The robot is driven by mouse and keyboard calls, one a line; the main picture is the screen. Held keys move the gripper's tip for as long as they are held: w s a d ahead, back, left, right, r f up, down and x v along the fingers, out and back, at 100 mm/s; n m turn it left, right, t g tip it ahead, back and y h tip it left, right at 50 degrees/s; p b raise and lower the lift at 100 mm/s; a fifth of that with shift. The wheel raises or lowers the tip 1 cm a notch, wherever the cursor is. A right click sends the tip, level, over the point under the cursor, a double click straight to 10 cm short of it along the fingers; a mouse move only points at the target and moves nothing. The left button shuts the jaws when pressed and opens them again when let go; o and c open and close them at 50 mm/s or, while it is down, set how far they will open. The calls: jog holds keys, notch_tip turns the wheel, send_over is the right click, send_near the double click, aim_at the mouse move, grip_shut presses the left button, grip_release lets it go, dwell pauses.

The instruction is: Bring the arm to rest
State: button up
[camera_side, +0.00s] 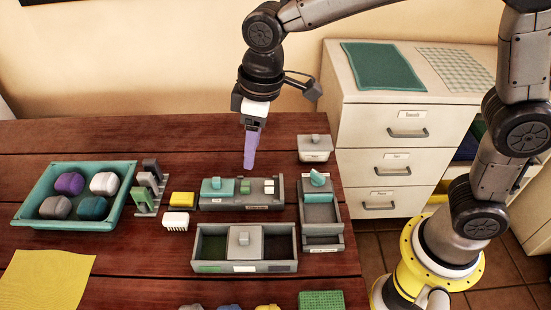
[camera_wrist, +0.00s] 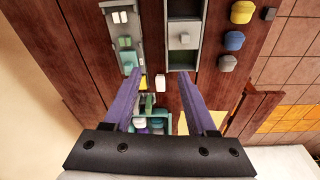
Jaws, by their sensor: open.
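My gripper (camera_side: 249,166) hangs from my arm above the wooden table, with its purple fingers pointing down. In the side view it is over the back of a narrow grey tray (camera_side: 241,206), apart from everything on the table. In the wrist view the two purple fingers of my gripper (camera_wrist: 160,74) are spread, with nothing held between them. The side view shows the fingers nearly edge-on, so the gap is hidden there.
A teal tray (camera_side: 28,211) with several rounded blocks stands at left. A compartmented grey box (camera_side: 245,267) lies in front, another grey box (camera_side: 322,240) at right, and a lidded box (camera_side: 315,152) behind. A drawer cabinet (camera_side: 408,150) stands at right. The table's back left is clear.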

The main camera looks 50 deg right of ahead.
jog(key=s+d+r+m+t, duration=0.2)
jog(key=s+d+r, duration=0.25)
jog(key=d, duration=0.25)
jog(key=s+d+r+m+t, duration=0.1)
jog(key=s+d+r+m, duration=0.1)
jog(key=s+d+r, duration=0.4)
jog(key=s+d+f+m+t, duration=0.1)
jog(key=s+d+f+m, duration=0.2)
jog(key=s, duration=0.6)
notch_tip(320, 180, down, 4)
jog(key=shift+s+d+r+h, duration=0.15)
jog(key=shift+d+h, duration=0.25)
jog(key=shift+d, duration=0.85)
